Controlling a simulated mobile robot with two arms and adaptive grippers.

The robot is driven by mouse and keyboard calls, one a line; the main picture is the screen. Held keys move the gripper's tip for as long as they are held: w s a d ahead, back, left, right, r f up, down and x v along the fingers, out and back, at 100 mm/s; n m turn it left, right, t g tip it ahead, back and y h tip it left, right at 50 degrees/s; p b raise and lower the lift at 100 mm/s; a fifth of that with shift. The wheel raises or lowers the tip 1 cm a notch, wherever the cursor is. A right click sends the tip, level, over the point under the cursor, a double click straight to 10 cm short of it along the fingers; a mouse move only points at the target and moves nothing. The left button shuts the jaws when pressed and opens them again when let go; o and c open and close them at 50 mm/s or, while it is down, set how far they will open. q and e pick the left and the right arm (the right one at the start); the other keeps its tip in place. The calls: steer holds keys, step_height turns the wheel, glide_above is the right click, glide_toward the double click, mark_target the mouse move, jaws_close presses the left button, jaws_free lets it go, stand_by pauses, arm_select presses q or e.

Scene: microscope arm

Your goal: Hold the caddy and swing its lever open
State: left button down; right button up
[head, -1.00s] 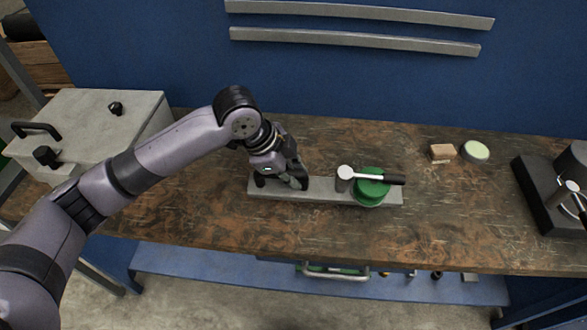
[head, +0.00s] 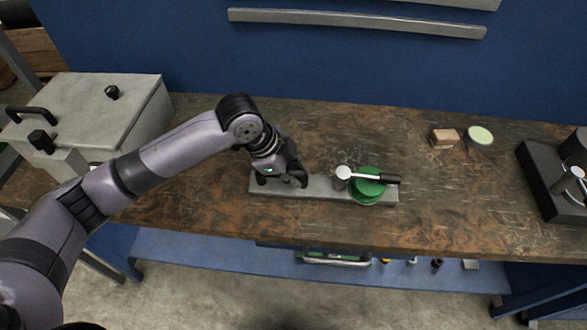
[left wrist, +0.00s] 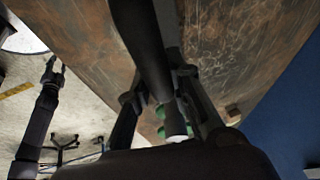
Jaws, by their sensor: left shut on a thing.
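The caddy (head: 325,187) is a long grey bar lying on the workbench, with a green round part (head: 367,187) near its right end. Its lever (head: 364,176) has a pale round hub and a black grip (head: 390,179), and points right across the green part. My left gripper (head: 283,181) is shut on the caddy's left end; its fingers hide the exact contact. The left wrist view shows a dark rod between the fingers, with the green part (left wrist: 233,113) beyond. My right gripper (left wrist: 54,70) is small in the left wrist view, over the floor, its fingers apart and empty.
A grey lidded box (head: 95,110) stands at the left. A tan block (head: 444,137) and a pale green round piece (head: 480,137) lie at the back right. A dark apparatus (head: 560,175) stands at the far right.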

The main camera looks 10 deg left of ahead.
arm_select(q)
steer(key=shift+f, duration=0.2)
stand_by(0.6)
steer(key=shift+f, duration=0.3)
stand_by(0.8)
steer(key=shift+s+a+f, duration=0.1)
steer(key=shift+s+f, duration=0.15)
steer(key=shift+f, duration=0.05)
stand_by(0.6)
steer(key=c, duration=1.9)
jaws_free()
steer(key=shift+o, duration=1.3)
steer(key=shift+w, duration=0.15)
steer(key=shift+o, duration=1.2)
steer(key=shift+r, duration=0.2)
steer(key=shift+f, duration=0.1)
steer(key=v, duration=1.2)
